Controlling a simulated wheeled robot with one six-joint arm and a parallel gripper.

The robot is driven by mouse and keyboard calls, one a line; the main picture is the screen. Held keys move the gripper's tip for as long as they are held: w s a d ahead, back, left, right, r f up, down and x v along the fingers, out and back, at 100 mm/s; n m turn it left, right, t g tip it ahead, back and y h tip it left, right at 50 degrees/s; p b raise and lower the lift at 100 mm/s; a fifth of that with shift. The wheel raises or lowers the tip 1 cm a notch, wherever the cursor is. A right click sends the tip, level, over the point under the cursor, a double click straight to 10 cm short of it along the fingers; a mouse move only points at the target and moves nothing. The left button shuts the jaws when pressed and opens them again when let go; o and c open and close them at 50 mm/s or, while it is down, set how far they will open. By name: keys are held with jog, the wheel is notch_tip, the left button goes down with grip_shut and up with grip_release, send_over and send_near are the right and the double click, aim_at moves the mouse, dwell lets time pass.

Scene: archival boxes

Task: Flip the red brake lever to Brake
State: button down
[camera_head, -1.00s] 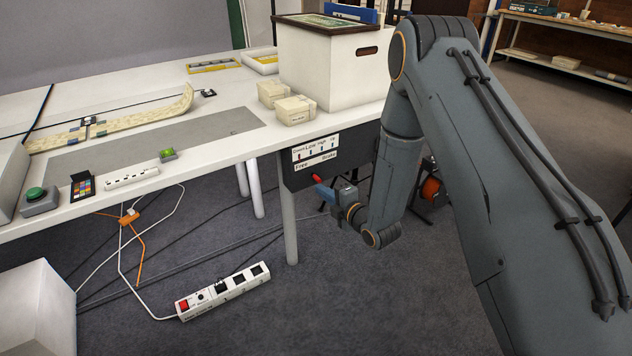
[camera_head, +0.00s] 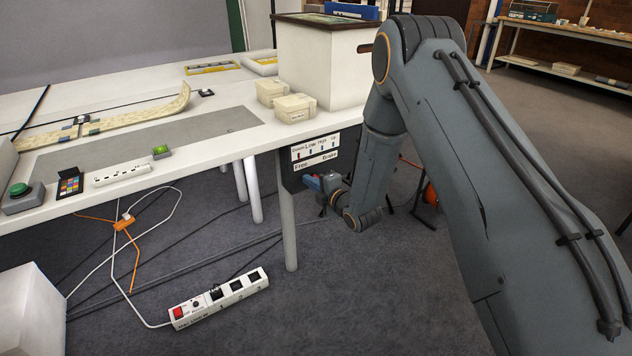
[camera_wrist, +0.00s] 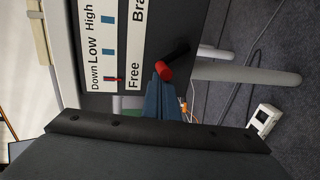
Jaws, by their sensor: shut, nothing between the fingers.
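The brake lever shows in the wrist view as a red tip (camera_wrist: 163,71) on a black shaft. It is on the dark control panel (camera_wrist: 179,18) under the table edge, with its red end near the "Free" label. The "Brake" label (camera_head: 329,157) is at the right of the panel's lower strip in the head view. My gripper (camera_wrist: 160,84) is shut, its blue fingertips right at the red tip, nothing between them. Whether they touch it is unclear. In the head view my gripper (camera_head: 312,182) largely hides the lever.
Above the lever is a label strip (camera_head: 316,146) with several small markers. White boxes (camera_head: 293,108) sit on the table above. A power strip (camera_head: 218,298) and cables lie on the floor.

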jog(key=shift+w+d+b, duration=0.25)
jog(key=shift+w+d, duration=0.45)
jog(key=shift+d, duration=0.3)
jog(key=shift+w+d+b, duration=0.2)
jog(key=shift+w+d, duration=0.45)
jog(key=shift+d, duration=0.3)
jog(key=s+d+p, duration=0.2)
jog(key=s+p, duration=0.1)
jog(key=s, duration=0.4)
jog(key=shift+d+p, duration=0.15)
jog(key=shift+p, duration=0.25)
jog(key=shift+r, duration=0.1)
jog(key=s+d+r+m+g+h, duration=0.55)
jog(key=s+r+m+h, duration=0.2)
jog(key=r+m, duration=0.45)
jog(key=s+d+r+m+g, duration=0.1)
jog(key=s+r+m+g, duration=0.25)
jog(key=s, duration=0.75)
jog(key=s+d+r+m+g, duration=0.2)
jog(key=s+r+m, duration=0.2)
jog(key=s, duration=0.8)
jog(key=s+d+r+m+g, duration=0.15)
jog(key=s+r+m, duration=0.25)
jog(key=s, duration=0.7)
jog(key=d+r+m+h+p, duration=0.1)
jog(key=d+r+p, duration=0.5)
jog(key=p, duration=0.7)
jog(key=shift+d+p, duration=0.25)
jog(key=shift+p, duration=0.1)
